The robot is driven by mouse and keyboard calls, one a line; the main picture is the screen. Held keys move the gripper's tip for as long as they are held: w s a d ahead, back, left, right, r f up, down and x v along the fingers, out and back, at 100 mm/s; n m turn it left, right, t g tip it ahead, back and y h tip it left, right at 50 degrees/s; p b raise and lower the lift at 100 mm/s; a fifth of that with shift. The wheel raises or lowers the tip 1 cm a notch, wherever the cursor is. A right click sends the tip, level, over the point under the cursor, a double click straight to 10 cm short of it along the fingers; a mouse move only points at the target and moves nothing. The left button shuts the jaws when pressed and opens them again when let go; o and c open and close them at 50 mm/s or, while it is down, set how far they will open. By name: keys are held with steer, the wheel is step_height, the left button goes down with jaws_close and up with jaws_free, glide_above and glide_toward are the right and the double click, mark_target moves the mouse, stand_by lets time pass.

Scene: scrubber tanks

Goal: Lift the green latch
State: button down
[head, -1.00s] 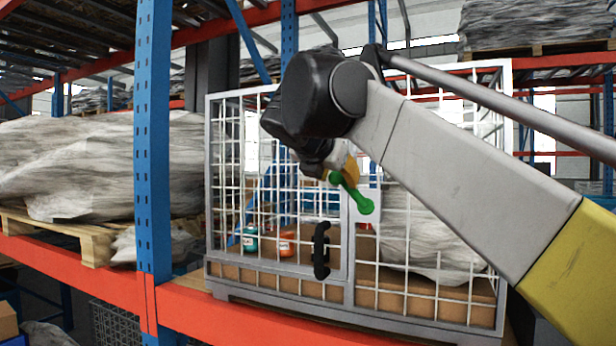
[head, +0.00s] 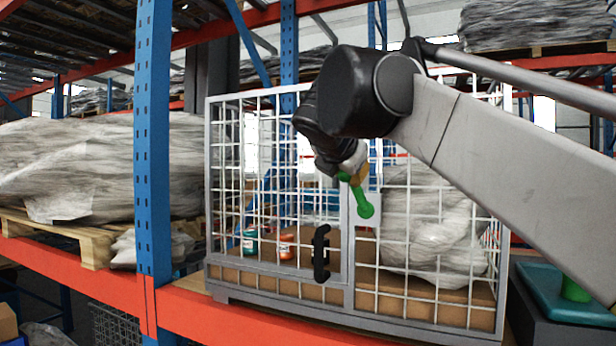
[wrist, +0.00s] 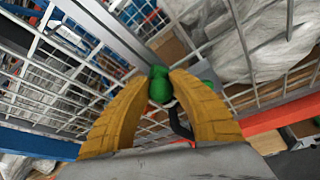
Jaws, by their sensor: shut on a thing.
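The green latch (head: 363,203) is on the front of the wire cage, beside the post at the edge of the cage door. In the head view its rounded end hangs down, slightly to the right of its upper end. My gripper (head: 354,176) is at the latch's upper end, partly hidden by my wrist. In the wrist view, the yellow fingers (wrist: 160,82) are closed around the green latch (wrist: 159,90), one on each side. The fingers hide part of it.
The cage (head: 349,298) stands on an orange shelf beam (head: 250,323). Its door carries a black handle (head: 321,252), below and left of the latch. Inside are a teal container (head: 250,240), an orange container (head: 287,247) and a wrapped load (head: 432,235). A blue post (head: 153,150) stands at left.

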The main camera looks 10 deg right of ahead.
steer(key=shift+s+d+r+m+t+y, duration=0.15)
steer(key=shift+s+d+m+t+y, duration=0.15)
steer(key=shift+d+m, duration=0.2)
steer(key=shift+s+d+r+m+t+y, duration=0.15)
steer(key=shift+s+d+m+t+y, duration=0.05)
steer(key=shift+s+d+m+t, duration=0.25)
steer(key=shift+w, duration=0.1)
steer(key=c, duration=1.3)
jaws_free()
steer(key=shift+o, duration=0.6)
steer(key=shift+d, duration=0.1)
steer(key=v, duration=1.2)
